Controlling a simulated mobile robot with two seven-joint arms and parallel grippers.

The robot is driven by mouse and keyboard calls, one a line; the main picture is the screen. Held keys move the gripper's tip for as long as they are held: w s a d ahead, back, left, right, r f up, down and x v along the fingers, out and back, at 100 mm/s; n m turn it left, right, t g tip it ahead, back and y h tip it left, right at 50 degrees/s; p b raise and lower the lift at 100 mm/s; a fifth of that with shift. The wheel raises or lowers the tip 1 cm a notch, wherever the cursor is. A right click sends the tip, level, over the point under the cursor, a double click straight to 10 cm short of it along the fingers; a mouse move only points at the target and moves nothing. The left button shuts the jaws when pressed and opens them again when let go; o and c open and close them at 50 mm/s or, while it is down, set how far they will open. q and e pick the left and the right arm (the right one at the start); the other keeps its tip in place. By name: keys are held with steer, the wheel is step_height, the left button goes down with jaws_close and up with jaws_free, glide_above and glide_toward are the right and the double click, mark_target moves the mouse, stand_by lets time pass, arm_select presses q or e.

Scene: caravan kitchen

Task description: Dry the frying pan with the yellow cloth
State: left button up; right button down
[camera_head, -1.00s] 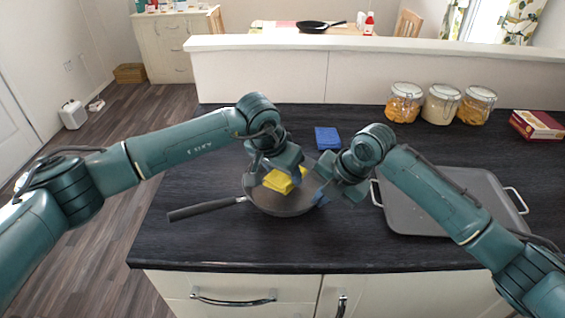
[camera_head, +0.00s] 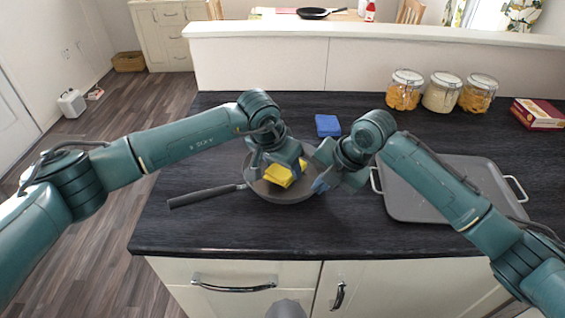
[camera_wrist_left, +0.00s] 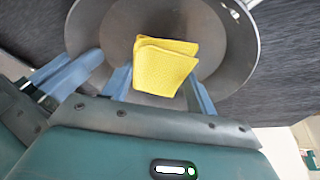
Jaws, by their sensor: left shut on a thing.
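The dark frying pan (camera_head: 262,188) lies on the worktop with its handle (camera_head: 207,195) toward the left. In the left wrist view its grey inside (camera_wrist_left: 222,45) shows around the cloth. The folded yellow cloth (camera_head: 283,178) is inside the pan; it also shows in the left wrist view (camera_wrist_left: 163,68). My left gripper (camera_head: 279,168) is above the pan, shut on the cloth. My right gripper (camera_head: 318,184) is at the pan's right rim. Its fingers are partly hidden, so I cannot tell whether they grip the rim.
A blue sponge or cloth (camera_head: 328,125) lies behind the pan. A grey tray (camera_head: 410,200) with handles is close on the right. Several glass jars (camera_head: 404,92) and a red box (camera_head: 538,114) stand at the back right. The worktop front left is clear.

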arm_select(q)
steer(key=shift+f, duration=0.6)
steer(key=shift+s, duration=0.1)
